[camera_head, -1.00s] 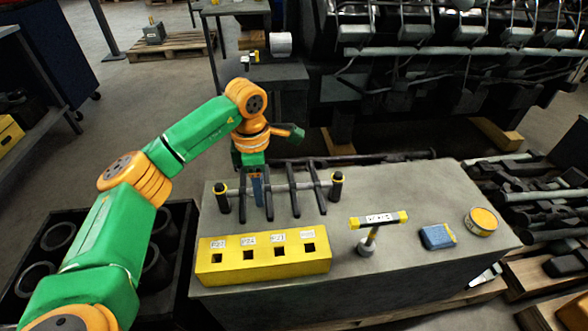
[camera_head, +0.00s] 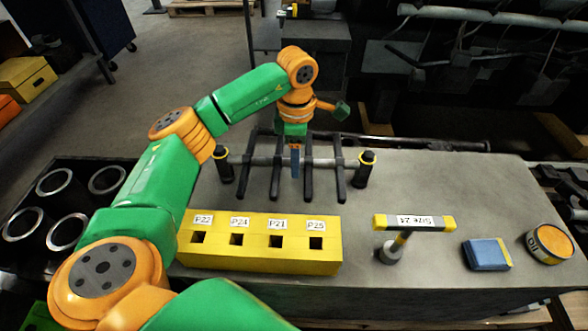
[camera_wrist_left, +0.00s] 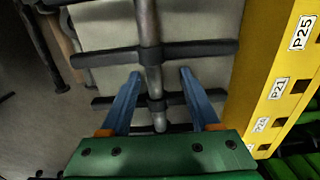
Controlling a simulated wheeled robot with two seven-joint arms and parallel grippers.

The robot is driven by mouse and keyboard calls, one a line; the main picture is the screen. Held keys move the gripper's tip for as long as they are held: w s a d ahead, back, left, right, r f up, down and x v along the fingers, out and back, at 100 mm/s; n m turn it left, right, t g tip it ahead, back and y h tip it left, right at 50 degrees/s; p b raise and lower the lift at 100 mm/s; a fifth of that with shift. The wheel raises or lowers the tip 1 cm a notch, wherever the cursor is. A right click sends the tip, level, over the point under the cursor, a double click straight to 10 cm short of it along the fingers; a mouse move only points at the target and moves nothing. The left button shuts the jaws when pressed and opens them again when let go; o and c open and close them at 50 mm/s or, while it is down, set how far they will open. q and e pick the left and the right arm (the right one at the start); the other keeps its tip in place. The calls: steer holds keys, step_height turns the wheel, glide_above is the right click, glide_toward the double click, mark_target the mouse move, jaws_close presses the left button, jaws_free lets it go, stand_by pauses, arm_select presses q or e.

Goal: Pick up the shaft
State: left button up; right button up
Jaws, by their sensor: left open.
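The shaft (camera_head: 325,162) is a grey rod lying across two dark posts with yellow bands on the bench. Several black rocker arms (camera_head: 341,180) sit along it. My left gripper (camera_head: 295,172) is open and points down at the shaft, between the middle rocker arms. In the left wrist view, the shaft (camera_wrist_left: 149,30) runs between the two blue fingers of the gripper (camera_wrist_left: 160,74), with a gap on each side. My right gripper is not in view.
A yellow block (camera_head: 258,257) with labelled square holes stands in front of the shaft. A T-handled tool (camera_head: 412,222), a blue box (camera_head: 486,254) and a round tin (camera_head: 549,244) stand to the right.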

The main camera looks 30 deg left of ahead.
mark_target(293, 180)
arm_select(q)
steer(key=f, duration=0.4)
steer(key=a+f, duration=0.1)
steer(key=f, duration=0.1)
steer(key=shift+w+f+b, duration=0.15)
steer(key=shift+f+b, duration=0.05)
steer(key=shift+b, duration=0.15)
jaws_close()
steer(key=shift+r, duration=0.1)
stand_by(0.8)
